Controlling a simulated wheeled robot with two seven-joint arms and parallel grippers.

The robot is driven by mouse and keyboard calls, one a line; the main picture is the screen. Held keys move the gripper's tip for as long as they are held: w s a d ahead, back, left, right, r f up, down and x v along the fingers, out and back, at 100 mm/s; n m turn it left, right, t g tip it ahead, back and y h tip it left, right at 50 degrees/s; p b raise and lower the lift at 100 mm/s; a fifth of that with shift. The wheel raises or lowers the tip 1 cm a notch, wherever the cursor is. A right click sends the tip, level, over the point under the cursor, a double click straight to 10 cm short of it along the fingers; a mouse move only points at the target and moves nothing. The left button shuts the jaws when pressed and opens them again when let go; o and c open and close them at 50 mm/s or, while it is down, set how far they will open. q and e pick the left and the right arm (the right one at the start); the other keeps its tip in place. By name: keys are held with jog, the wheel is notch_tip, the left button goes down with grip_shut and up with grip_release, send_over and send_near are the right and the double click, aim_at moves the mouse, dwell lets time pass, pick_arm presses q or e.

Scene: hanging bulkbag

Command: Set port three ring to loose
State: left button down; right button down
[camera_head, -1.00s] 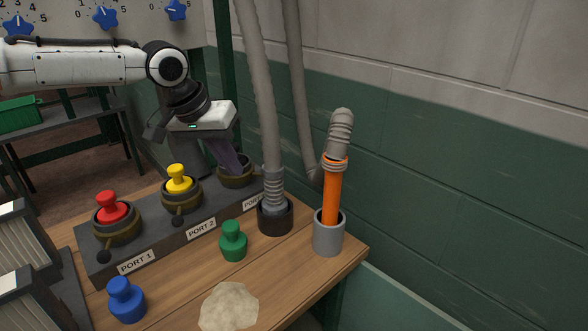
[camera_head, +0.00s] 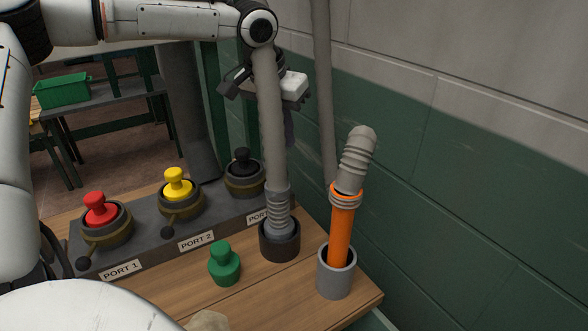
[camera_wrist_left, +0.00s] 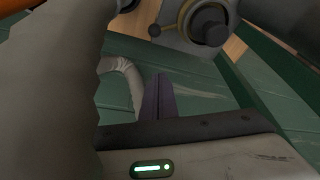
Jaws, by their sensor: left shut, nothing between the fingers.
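Port three's brass-brown ring (camera_head: 245,187) sits at the right end of the dark port block, around a black plug (camera_head: 241,160). The grey hose partly hides its label, and I cannot see its lever in the head view. My left gripper (camera_head: 289,140) is behind the hose, above and right of port three, apart from the ring. Its purple fingers (camera_wrist_left: 158,97) are shut and empty. My right gripper is out of view.
A thick grey hose (camera_head: 272,130) stands in a black socket in front of the left gripper. An orange tube (camera_head: 341,235) stands in a grey cup by the wall. Ports one (camera_head: 105,232) and two (camera_head: 182,202) hold red and yellow plugs. A green plug (camera_head: 224,265) stands on the table.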

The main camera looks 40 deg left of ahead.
pick_arm(q)
jog(key=f, duration=0.9)
jog(key=shift+s+f, duration=0.2)
jog(key=shift+f, duration=0.2)
jog(key=shift+s+f, duration=0.1)
jog(key=shift+s, duration=0.2)
